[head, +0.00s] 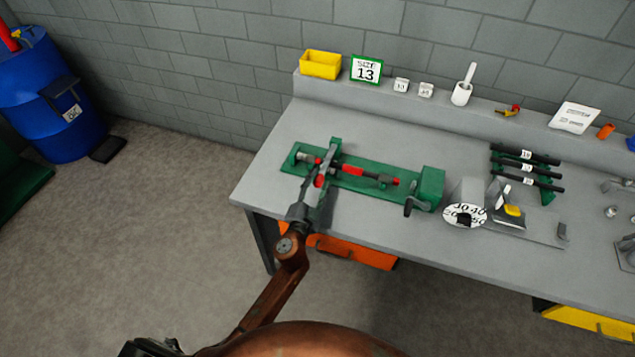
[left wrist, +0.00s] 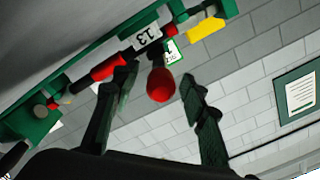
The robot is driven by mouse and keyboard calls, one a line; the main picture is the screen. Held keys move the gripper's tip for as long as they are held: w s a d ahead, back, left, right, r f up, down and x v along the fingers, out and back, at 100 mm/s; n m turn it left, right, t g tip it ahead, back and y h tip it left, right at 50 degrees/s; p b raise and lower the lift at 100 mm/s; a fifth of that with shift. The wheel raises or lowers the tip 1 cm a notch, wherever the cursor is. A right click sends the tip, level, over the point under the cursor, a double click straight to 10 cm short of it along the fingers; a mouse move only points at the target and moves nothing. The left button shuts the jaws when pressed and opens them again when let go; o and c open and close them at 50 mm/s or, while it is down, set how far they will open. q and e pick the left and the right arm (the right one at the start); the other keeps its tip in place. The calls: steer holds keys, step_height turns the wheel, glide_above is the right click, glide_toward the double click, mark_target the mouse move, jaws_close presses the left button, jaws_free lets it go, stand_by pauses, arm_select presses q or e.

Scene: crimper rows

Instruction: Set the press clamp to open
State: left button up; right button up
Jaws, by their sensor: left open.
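The press clamp is a long green fixture (head: 430,182) on the grey bench. It carries a red and dark tool along its length. A red ball knob on a dark stem (left wrist: 160,86) shows in the left wrist view, and a bit of red shows in the head view (head: 319,181). My left gripper (head: 321,176) reaches over the fixture's left part. Its open fingers (left wrist: 160,78) stand on either side of the knob, with gaps visible on both sides. My arm hides part of the fixture in the head view. My right gripper is not in view.
A "SIZE 13" sign (head: 366,70) and a yellow bin (head: 320,64) stand on the back ledge. To the right are a black-handled tool rack (head: 527,168) and a numbered dial (head: 464,214). The bench (head: 275,205) is clear at front left.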

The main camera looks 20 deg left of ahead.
arm_select(q)
jaws_close()
stand_by(0.4)
steer(key=shift+s, duration=0.1)
